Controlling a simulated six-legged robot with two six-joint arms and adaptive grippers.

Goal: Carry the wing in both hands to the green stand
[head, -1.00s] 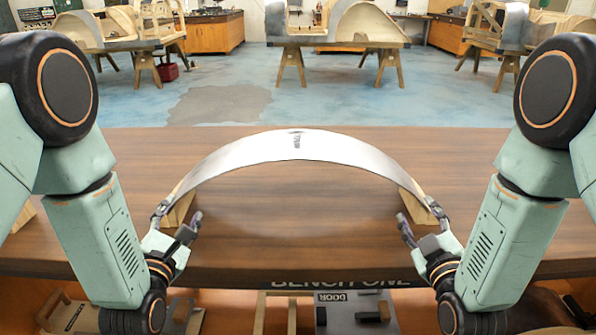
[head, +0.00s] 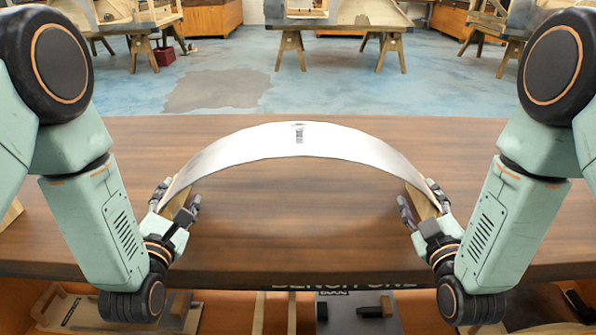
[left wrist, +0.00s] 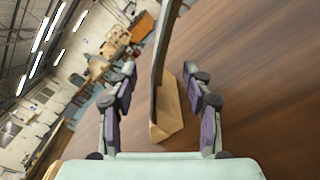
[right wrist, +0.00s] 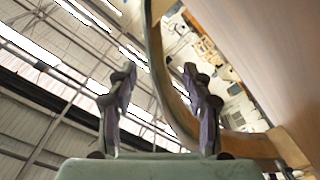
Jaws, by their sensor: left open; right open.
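The wing is a pale, silvery curved sheet (head: 298,140), arched over the brown bench with dark lettering at its top. Its ends come down beside wooden blocks; one shows clearly in the left wrist view (left wrist: 168,108). My left gripper (head: 179,196) is open with its fingers either side of the wing's left end; the wing edge shows between them in the left wrist view (left wrist: 160,60). My right gripper (head: 419,197) is open around the right end; the wing's curved edge shows between its fingers in the right wrist view (right wrist: 157,65). I cannot see finger contact. No green stand is in view.
The bench top (head: 300,230) is clear under and in front of the wing. A shelf below holds a tray with dark blocks (head: 368,311). Beyond the bench is open blue floor (head: 330,90), with sawhorses (head: 385,50) carrying wooden bodyframes at the back.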

